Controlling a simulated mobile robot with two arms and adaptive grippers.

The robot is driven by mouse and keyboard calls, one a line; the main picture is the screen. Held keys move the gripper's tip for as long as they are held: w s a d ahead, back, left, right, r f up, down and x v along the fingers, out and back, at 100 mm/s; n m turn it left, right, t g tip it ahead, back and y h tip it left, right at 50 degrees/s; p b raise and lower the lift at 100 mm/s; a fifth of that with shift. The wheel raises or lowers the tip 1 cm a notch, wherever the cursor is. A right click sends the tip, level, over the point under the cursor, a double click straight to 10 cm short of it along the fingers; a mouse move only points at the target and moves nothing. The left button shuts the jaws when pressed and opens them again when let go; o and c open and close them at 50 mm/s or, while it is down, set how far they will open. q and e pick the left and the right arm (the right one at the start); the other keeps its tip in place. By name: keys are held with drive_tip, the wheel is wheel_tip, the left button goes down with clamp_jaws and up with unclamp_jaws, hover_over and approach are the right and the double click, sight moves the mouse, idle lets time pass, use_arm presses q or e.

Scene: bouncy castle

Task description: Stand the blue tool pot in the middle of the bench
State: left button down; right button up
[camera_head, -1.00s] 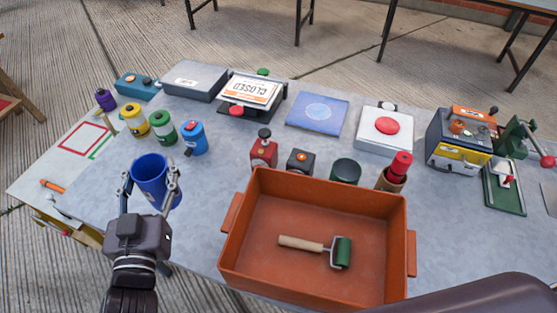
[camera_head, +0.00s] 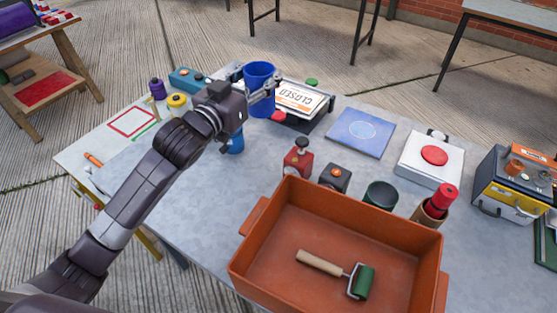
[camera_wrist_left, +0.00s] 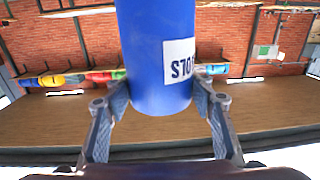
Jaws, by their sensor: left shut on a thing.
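The blue tool pot (camera_head: 258,95) is upright, with its open rim upward, in the head view. My left gripper (camera_head: 260,90) is shut on it, one finger on each side. The pot overlaps the back of the bench in the picture, beside the CLOSED sign, and looks raised. In the left wrist view the pot (camera_wrist_left: 150,45) fills the upper middle between the fingers, with a white lettered label. The grey bench (camera_head: 205,205) has a bare stretch in front of my arm. My right gripper is out of view.
An orange tray (camera_head: 262,270) holding a green roller stands at the front. Red and dark blocks, a green cup and a blue panel (camera_head: 360,132) lie behind it. A blue canister (camera_head: 235,145) is partly hidden by my gripper. A white box with a red button (camera_head: 432,158) stands right.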

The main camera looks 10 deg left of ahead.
use_arm(q)
wheel_tip(320, 180, down, 19)
drive_tip(key=shift+b, duration=0.4)
drive_tip(key=shift+f, duration=0.2)
drive_tip(key=c, duration=0.9)
unclamp_jaws()
